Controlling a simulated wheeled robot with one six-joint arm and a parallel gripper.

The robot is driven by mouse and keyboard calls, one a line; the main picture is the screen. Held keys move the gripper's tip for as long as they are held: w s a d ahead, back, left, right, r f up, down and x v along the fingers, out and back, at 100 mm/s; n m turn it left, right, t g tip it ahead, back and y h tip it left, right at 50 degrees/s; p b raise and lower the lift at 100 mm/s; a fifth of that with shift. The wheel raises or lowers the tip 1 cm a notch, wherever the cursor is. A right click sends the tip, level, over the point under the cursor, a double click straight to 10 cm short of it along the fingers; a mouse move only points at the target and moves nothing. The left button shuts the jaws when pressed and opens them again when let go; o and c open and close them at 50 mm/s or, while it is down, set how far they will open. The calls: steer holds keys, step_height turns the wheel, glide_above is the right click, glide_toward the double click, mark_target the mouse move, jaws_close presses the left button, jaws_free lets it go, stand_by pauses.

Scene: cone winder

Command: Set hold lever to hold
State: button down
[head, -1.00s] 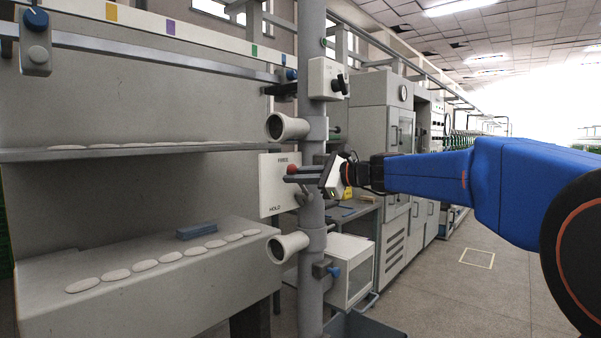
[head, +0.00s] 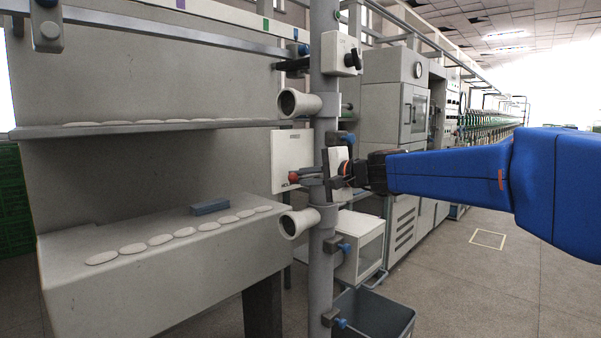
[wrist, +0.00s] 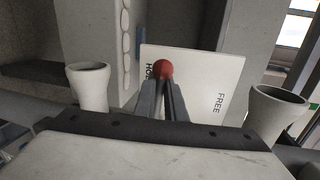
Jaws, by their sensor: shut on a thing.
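The hold lever's red knob (head: 294,177) stands in front of the lower part of a white plate (head: 288,150). In the wrist view the plate (wrist: 205,70) shows the words FREE and HOLD, and the red knob (wrist: 163,69) sits at the HOLD end, partly over that word. My gripper (head: 309,177) reaches in from the right, past the grey post. In the wrist view its two dark fingers (wrist: 163,92) are closed together just behind the knob, shut on the lever. The lever's arm is mostly hidden by the fingers.
A grey post (head: 323,250) carries white funnels above (head: 300,103) and below (head: 299,222) the lever. A white switch box (head: 341,54) is higher on the post. A grey bin (head: 375,318) stands at its foot. Open floor lies to the right.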

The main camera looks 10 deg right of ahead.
steer(key=shift+f+n, duration=0.35)
steer(key=shift+n, duration=0.05)
steer(key=shift+f, duration=0.1)
steer(key=c, duration=1.8)
jaws_free()
steer(key=shift+s+d, duration=0.1)
steer(key=v, duration=1.7)
steer(key=shift+s, duration=0.1)
